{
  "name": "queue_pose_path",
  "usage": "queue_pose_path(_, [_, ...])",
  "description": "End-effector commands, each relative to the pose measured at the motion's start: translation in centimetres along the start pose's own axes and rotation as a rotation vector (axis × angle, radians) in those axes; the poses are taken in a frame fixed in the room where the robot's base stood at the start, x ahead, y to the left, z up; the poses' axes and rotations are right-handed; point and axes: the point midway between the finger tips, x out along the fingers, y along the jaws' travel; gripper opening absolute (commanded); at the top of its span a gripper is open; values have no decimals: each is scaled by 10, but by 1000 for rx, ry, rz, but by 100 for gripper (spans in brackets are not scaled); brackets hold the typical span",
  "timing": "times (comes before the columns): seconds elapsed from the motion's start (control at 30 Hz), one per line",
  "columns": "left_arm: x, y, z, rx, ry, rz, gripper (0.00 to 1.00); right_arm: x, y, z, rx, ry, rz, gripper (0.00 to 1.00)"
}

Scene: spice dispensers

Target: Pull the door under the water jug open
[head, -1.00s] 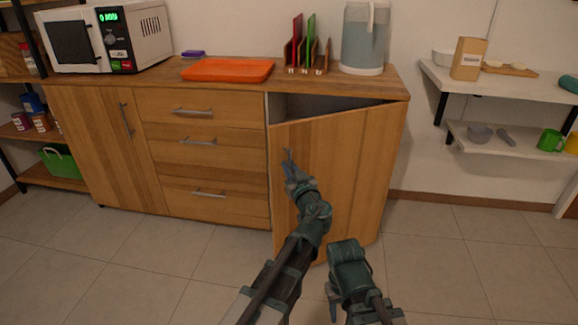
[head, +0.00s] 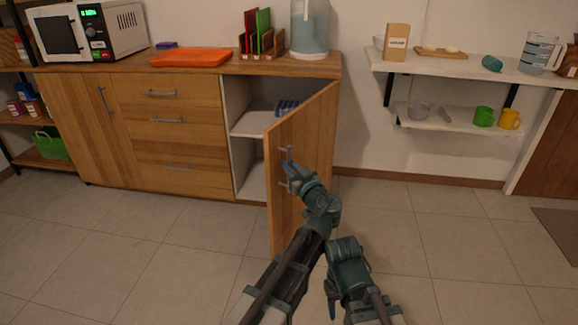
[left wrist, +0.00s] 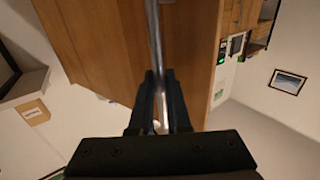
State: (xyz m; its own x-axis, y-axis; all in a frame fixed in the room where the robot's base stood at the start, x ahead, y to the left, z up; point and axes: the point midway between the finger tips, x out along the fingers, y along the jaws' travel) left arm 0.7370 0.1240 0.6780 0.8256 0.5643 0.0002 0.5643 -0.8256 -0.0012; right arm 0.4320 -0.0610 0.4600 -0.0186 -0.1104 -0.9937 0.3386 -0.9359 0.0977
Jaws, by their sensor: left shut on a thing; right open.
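The wooden door (head: 302,131) under the water jug (head: 310,28) stands swung out wide from the cabinet, hinged on its right side. The jug stands on the counter above. My left gripper (head: 288,168) is at the outer face of the door, shut on its metal bar handle. In the left wrist view the handle (left wrist: 153,40) runs down between the two fingers (left wrist: 158,100). My right gripper (head: 333,300) hangs low in front, right of my left arm, apart from the door; its fingertips are mostly hidden.
The opened compartment shows a white shelf (head: 255,124) with a blue item (head: 287,107) on it. A closed drawer stack (head: 170,130) is to the left. Wall shelves (head: 455,120) hold cups at the right. The tiled floor (head: 430,240) is clear.

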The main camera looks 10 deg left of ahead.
Motion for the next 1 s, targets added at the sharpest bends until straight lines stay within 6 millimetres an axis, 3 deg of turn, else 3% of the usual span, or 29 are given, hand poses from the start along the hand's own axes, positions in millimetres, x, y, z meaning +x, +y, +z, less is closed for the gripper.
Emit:
queue_pose_path(0.53, [0,-2,0,-1,-1,-5,0,0,0,0,0,0,0,50])
queue_pose_path(0.57, [0,-2,0,-1,-1,-5,20,0,0,0,0,0,0,50])
queue_pose_path(0.7, [0,-1,0,0,-1,-4,44,0,0,0,0,0,0,50])
queue_pose_path(1.0, [0,0,0,0,0,-2,44,0,0,0,0,0,0,50])
